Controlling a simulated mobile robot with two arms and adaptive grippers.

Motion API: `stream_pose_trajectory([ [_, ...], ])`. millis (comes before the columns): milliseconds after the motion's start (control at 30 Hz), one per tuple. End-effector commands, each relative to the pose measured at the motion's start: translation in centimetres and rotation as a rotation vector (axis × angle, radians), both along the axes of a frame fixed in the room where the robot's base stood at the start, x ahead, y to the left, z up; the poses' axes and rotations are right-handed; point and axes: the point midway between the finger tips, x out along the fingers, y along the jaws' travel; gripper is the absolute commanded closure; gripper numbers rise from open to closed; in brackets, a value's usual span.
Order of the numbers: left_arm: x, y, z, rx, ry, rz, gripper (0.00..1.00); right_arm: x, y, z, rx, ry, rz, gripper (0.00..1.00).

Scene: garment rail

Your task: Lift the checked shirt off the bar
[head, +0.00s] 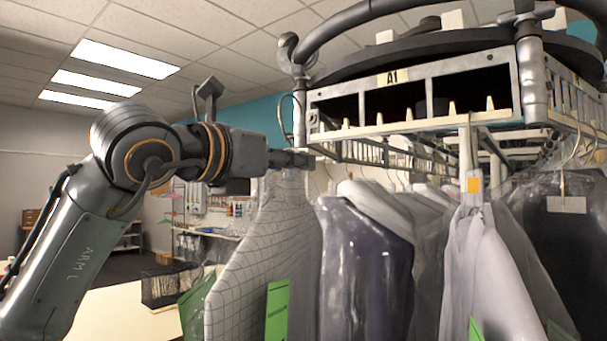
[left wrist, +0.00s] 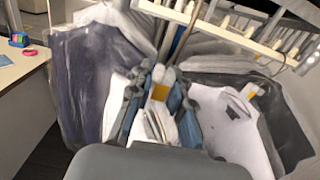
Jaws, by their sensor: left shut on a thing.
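The checked shirt (head: 262,255), white with a thin dark grid and under clear film, hangs at the left end of the rail in the head view. My left gripper (head: 300,158) is shut at the shirt's top, at the neck of its hanger. The hanger's thin hook (head: 284,115) rises above the gripper beside the rail's front left corner post. I cannot tell whether the hook touches the bar. In the left wrist view the dark gripper body fills the bottom middle and I cannot make out the checked shirt. My right gripper is not in view.
The metal rail (head: 415,93), labelled A1, carries several bagged garments, with a dark one (head: 365,260) close right of the checked shirt. A pale counter (head: 115,315) with a black wire basket (head: 165,287) stands left. The left wrist view shows more hanging garments (left wrist: 95,85).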

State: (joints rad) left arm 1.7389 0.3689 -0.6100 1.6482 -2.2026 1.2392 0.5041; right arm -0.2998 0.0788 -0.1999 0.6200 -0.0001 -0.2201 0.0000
Motion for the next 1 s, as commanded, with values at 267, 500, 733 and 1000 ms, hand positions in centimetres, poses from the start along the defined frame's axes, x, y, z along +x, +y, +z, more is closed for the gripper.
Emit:
stream_pose_trajectory([
  [267,-2.3,1.7,-0.1,-0.002,-0.005,0.001,1.00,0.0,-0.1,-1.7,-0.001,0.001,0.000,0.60],
  [500,-4.3,3.2,0.0,-0.002,-0.005,0.001,1.00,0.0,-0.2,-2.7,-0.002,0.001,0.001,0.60],
  [733,-6.2,4.5,0.0,-0.001,-0.005,0.001,1.00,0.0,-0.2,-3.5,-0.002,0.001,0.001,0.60],
  [1000,-8.3,6.1,0.0,-0.002,-0.005,0.001,1.00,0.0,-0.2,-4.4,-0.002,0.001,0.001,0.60],
])
